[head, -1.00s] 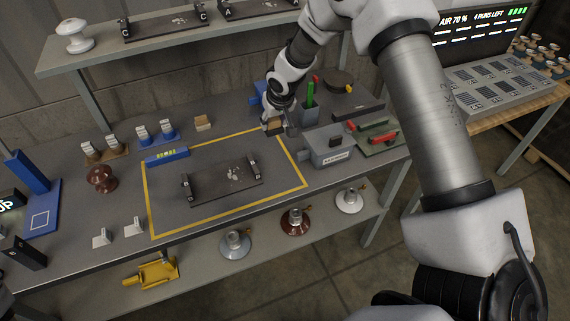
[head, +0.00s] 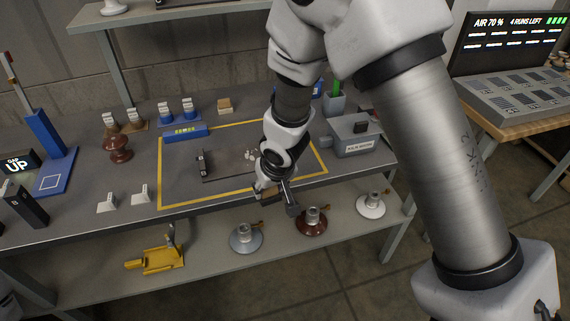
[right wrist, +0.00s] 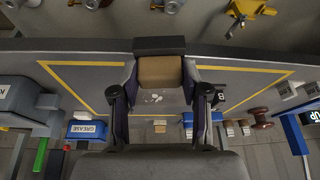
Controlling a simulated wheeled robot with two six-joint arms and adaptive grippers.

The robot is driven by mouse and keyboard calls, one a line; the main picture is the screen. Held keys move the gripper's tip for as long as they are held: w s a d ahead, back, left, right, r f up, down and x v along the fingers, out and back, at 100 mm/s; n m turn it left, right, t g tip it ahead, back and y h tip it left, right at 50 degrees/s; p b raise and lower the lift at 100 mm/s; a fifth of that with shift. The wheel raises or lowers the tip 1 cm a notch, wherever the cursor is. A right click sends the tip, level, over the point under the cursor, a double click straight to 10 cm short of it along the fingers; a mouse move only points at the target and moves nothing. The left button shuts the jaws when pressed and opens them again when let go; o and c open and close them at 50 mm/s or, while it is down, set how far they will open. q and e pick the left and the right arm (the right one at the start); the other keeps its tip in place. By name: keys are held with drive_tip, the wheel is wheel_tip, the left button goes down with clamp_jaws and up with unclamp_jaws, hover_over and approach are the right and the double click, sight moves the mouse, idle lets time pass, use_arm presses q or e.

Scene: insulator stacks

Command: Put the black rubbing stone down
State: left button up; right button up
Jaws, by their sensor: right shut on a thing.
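My right gripper (head: 276,198) is over the front edge of the bench, shut on a block. In the right wrist view the block has a tan body (right wrist: 160,72) between the fingers and a black part (right wrist: 160,46) beyond it; I take it for the black rubbing stone. In the head view the tan body shows only partly behind the fingers. I cannot tell whether it touches the bench. A similar tan block (head: 224,106) stands at the back of the bench. My left gripper is not in view.
A yellow outline (head: 185,206) surrounds a dark cradle (head: 203,165) with pale fragments (head: 250,153). A grey box (head: 352,136) stands right of it, white blocks (head: 140,194) to its left. A lower shelf (head: 205,262) holds insulators and a yellow tool (head: 158,262).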

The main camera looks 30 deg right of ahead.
use_arm(q)
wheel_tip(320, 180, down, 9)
drive_tip(key=b, duration=0.7)
use_arm(e)
drive_tip(key=d+r+m, duration=0.1)
drive_tip(key=d+r, duration=0.2)
drive_tip(key=d, duration=0.3)
drive_tip(key=shift+m+h, duration=0.3)
drive_tip(key=shift+h, duration=0.1)
drive_tip(key=w+d+p, duration=0.1)
drive_tip(key=w+d, duration=0.2)
drive_tip(key=w, duration=0.1)
drive_tip(key=w+d+p, duration=0.2)
drive_tip(key=w+d, duration=0.1)
drive_tip(key=w, duration=0.1)
drive_tip(key=w+d+f+p, duration=0.1)
drive_tip(key=w+d+p, duration=0.1)
drive_tip(key=w+d, duration=0.1)
drive_tip(key=shift+w+f, duration=0.1)
drive_tip(key=shift+w, duration=0.35)
drive_tip(key=x, duration=0.3)
drive_tip(key=shift+s+d+f, duration=0.1)
drive_tip(key=shift+s+f, duration=0.05)
drive_tip(key=shift+s, duration=0.1)
drive_tip(key=shift+w+f, duration=0.1)
drive_tip(key=shift+f, duration=0.3)
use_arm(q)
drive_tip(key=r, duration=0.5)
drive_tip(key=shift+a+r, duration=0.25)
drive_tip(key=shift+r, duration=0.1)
